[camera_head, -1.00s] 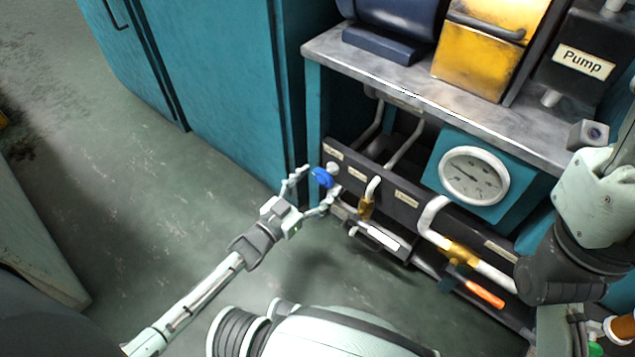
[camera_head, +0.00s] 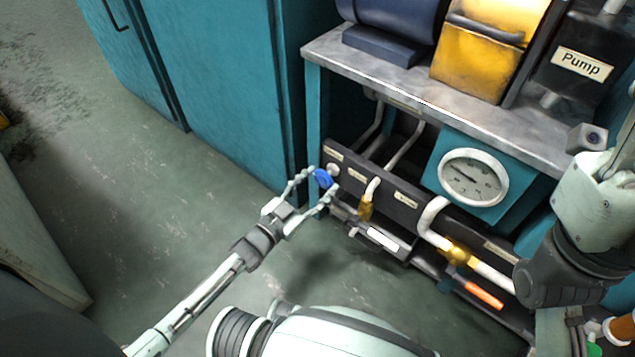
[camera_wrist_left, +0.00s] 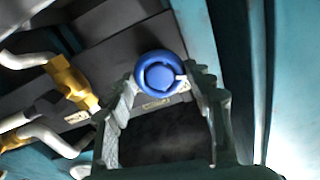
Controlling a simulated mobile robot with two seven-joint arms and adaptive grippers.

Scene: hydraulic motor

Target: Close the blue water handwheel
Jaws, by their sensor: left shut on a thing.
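The blue water handwheel (camera_head: 323,178) sits at the left end of the dark manifold panel. It shows as a round blue knob in the left wrist view (camera_wrist_left: 160,78). My left gripper (camera_head: 322,184) reaches it from the lower left, with one finger on each side of the wheel. In the left wrist view the fingertips (camera_wrist_left: 162,82) flank the wheel, shut on it. The fingers have turned about the wheel's axis. My right arm's gripper does not show in these views; only my arm links are at the right edge.
The manifold panel (camera_head: 405,203) carries brass valves (camera_head: 365,207) and white pipes. A pressure gauge (camera_head: 473,177) sits above them, under the metal bench top (camera_head: 400,80). An orange-handled lever (camera_head: 483,294) is lower right. Teal cabinets (camera_head: 215,90) stand left; the floor before them is clear.

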